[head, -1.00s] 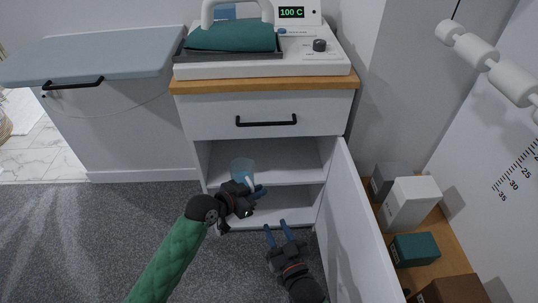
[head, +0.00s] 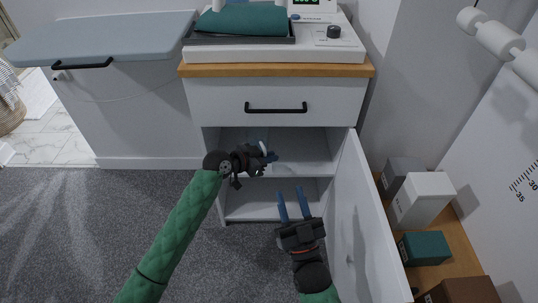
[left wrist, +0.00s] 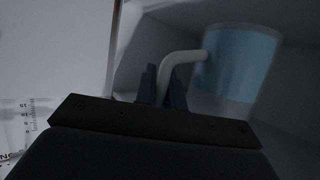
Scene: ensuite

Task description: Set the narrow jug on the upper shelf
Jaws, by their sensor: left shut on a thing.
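The jug (left wrist: 240,65) is translucent blue with a pale bent handle (left wrist: 172,72). My left gripper (head: 268,157) is shut on that handle at the mouth of the cabinet's upper compartment. In the head view the gripper and the drawer front hide most of the jug. In the left wrist view it appears close to upright, slightly tilted, among pale cabinet walls. I cannot tell whether its base touches the upper shelf (head: 310,167). My right gripper (head: 293,204) is open and empty in front of the lower compartment.
The cabinet door (head: 358,220) stands open on the right. A closed drawer (head: 277,104) is above the compartments. Boxes (head: 421,199) stand on a wooden surface right of the door. The upper shelf's right part is bare.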

